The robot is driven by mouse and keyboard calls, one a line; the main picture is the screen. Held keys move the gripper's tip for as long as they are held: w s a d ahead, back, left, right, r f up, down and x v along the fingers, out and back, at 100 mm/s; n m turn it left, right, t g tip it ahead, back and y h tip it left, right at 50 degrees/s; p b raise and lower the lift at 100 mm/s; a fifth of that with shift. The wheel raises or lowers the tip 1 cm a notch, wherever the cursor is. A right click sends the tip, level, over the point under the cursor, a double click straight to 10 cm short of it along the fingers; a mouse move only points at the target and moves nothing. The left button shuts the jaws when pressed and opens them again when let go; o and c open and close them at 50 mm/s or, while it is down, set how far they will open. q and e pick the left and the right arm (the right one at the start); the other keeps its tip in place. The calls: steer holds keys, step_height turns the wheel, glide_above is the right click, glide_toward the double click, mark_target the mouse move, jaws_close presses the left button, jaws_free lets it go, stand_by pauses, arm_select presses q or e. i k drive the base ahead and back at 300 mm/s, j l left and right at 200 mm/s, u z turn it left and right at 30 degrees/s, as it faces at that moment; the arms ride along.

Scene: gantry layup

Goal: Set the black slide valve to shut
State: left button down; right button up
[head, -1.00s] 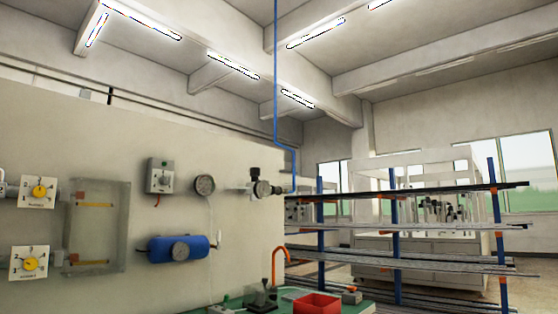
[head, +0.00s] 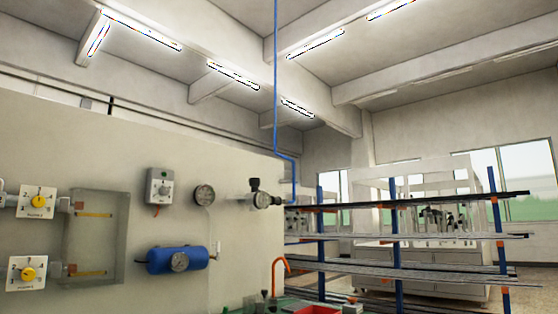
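A small black fitting with a knob on top (head: 254,184) sits on a pipe assembly at the right end of the pale wall panel, beside a round gauge-like part (head: 262,200). It is too small to tell whether this is the black slide valve or how it is set. No other black slide valve can be made out. Neither of my grippers is in view.
The panel carries yellow dials (head: 38,201), a clear-fronted box (head: 96,238), a grey switch box (head: 160,185), a gauge (head: 204,195) and a blue tank (head: 172,260). A red tray (head: 316,310) shows at the bottom edge. A rack of long bars (head: 398,240) stands at the right.

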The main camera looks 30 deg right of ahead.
mark_target(278, 201)
steer(key=l+u, duration=0.1)
steer(key=l, duration=0.35)
steer(key=k+l+u, duration=0.1)
steer(key=l, duration=0.3)
steer(key=k+l+u, duration=0.1)
steer(key=l, duration=0.35)
steer(key=k+l+u, duration=0.1)
steer(key=l, duration=0.3)
steer(key=k+l+u, duration=0.1)
steer(key=l, duration=0.3)
steer(key=k+l+u, duration=0.1)
steer(key=l, duration=0.35)
steer(key=k+l+u, duration=0.1)
steer(key=l, duration=0.25)
